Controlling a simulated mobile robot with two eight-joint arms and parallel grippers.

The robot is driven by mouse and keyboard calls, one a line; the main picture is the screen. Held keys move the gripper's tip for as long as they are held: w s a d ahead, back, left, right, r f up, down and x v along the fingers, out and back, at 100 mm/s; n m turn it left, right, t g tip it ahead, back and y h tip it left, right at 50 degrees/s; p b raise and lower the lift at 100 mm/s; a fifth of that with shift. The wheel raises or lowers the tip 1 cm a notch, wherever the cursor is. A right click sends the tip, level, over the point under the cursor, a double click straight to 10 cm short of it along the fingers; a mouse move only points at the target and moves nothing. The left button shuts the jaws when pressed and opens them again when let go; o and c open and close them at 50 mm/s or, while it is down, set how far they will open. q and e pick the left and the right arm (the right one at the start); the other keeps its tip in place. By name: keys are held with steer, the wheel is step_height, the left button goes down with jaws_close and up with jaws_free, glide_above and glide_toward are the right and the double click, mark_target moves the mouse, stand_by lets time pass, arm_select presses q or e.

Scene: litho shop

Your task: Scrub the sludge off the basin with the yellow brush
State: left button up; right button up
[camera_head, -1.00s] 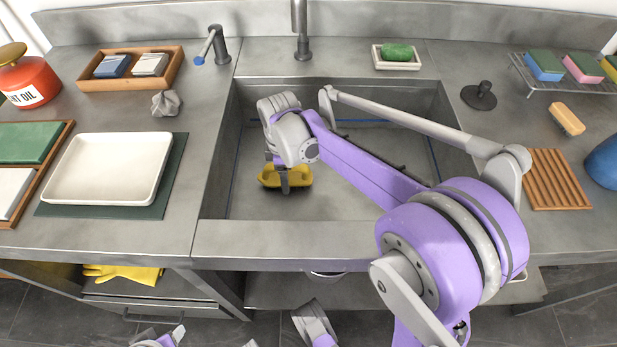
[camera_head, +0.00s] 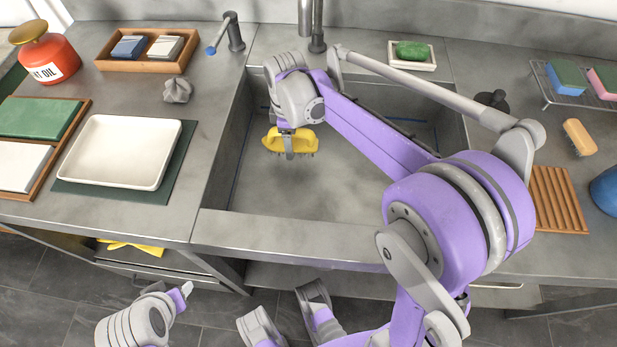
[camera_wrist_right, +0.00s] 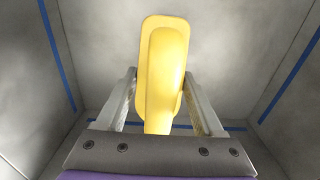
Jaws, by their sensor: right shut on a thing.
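The grey basin (camera_head: 345,190) is sunk in the counter. Its floor has faint, uneven grey patches, and I cannot clearly tell sludge from the metal's own mottling. My right gripper (camera_head: 289,150) reaches down inside the basin's left part, shut on the yellow brush (camera_head: 273,141). In the right wrist view the brush (camera_wrist_right: 164,65) sits between the two fingers of the gripper (camera_wrist_right: 160,105), its long body pointing away. The bristles are mostly hidden, and I cannot tell whether they touch the floor.
Blue lines (camera_wrist_right: 58,60) run along the basin's sides. A faucet (camera_head: 311,25) stands behind it. A white tray (camera_head: 75,165) lies left; a soap dish (camera_head: 410,62), black-knobbed stopper (camera_head: 492,99) and slatted wooden board (camera_head: 557,200) are right. My forearm spans the basin's right part.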

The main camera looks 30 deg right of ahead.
steer(key=shift+r+p, duration=0.65)
steer(key=shift+r, duration=0.55)
